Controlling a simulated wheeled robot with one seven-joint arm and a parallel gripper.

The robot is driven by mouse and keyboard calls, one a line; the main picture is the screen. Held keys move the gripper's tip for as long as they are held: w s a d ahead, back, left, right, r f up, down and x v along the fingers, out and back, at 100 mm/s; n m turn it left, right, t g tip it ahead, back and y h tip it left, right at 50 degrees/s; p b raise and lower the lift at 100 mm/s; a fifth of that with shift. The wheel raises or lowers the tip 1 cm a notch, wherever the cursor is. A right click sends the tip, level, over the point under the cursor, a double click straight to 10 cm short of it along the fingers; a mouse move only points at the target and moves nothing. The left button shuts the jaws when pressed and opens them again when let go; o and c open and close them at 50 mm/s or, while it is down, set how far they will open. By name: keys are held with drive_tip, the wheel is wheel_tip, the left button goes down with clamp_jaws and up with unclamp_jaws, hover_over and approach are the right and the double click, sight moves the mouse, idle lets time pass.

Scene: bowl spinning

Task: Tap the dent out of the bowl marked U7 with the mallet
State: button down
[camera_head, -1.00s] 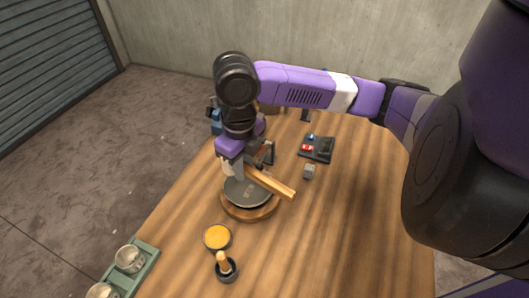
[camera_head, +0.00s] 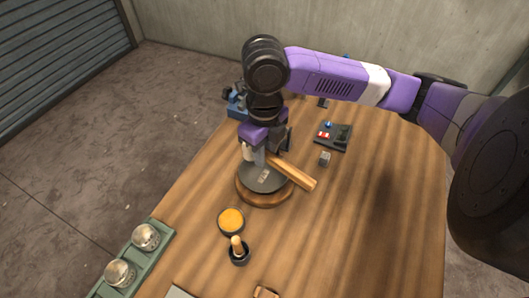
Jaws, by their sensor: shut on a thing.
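My gripper (camera_head: 259,157) is shut on a mallet with a thick wooden handle (camera_head: 295,175), which slants down to the right. The mallet's head is mostly hidden by the gripper. Just below them is a dark grey round piece (camera_head: 262,184) on a round wooden base (camera_head: 262,200). It seems to be a bowl, and carries a small pale mark too small to read. I cannot tell whether the mallet touches it. No dent can be made out. Two shiny metal bowls (camera_head: 146,236) (camera_head: 120,272) sit in a green tray at the left; no marks are legible.
The green tray (camera_head: 163,240) lies along the table's left edge. A dish of orange stuff (camera_head: 231,221) and a dark pot with a wooden-handled tool (camera_head: 238,250) stand in front. A dark tray (camera_head: 333,137) and grey cube (camera_head: 324,159) lie behind. The table's right side (camera_head: 390,220) is clear.

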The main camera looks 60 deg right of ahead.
wheel_tip(320, 180, down, 6)
drive_tip(key=b, duration=0.6)
wheel_tip(320, 180, up, 5)
drive_tip(key=p, duration=0.3)
drive_tip(key=shift+p, duration=0.3)
